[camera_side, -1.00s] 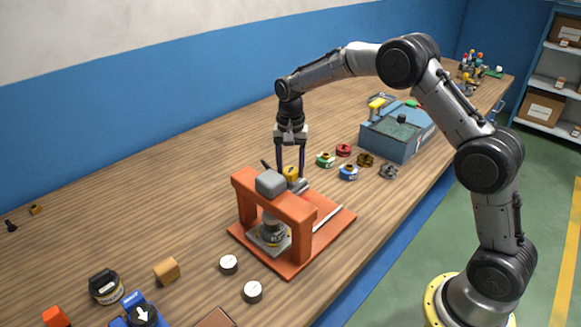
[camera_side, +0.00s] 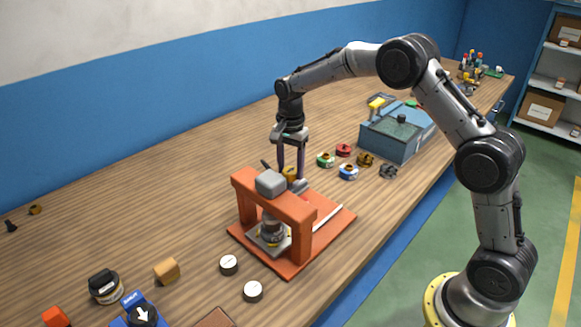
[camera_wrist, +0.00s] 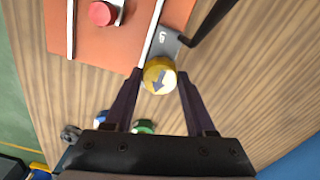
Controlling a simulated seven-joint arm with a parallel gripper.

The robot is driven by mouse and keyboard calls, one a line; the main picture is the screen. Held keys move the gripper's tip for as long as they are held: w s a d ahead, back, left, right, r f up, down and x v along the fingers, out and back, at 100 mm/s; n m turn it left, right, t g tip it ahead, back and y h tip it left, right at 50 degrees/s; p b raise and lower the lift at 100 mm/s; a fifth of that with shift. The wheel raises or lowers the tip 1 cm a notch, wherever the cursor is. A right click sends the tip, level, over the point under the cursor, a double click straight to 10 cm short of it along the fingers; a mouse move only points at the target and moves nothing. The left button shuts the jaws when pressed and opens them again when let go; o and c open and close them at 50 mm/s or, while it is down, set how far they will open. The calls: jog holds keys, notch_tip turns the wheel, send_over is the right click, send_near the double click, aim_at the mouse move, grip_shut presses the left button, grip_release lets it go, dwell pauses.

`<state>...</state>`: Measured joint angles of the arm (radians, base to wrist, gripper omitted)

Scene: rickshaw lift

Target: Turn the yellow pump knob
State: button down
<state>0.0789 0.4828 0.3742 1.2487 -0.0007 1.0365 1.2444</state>
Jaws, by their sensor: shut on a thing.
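The yellow pump knob (camera_side: 290,174) sits at the back edge of the orange stand, behind its arch. The knob's lower part is hidden.
The orange arch (camera_side: 245,190) with a grey block on top stands just in front of my gripper. Small coloured knobs (camera_side: 348,172) and a blue-grey box (camera_side: 395,140) lie to the right. White discs (camera_side: 253,292) lie in front. The table behind and left is mostly clear.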

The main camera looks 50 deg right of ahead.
aim_at(290, 170)
jog(key=shift+r, duration=0.1)
jog(key=shift+c, duration=1.2)
grip_release()
notch_tip(290, 170, up, 14)
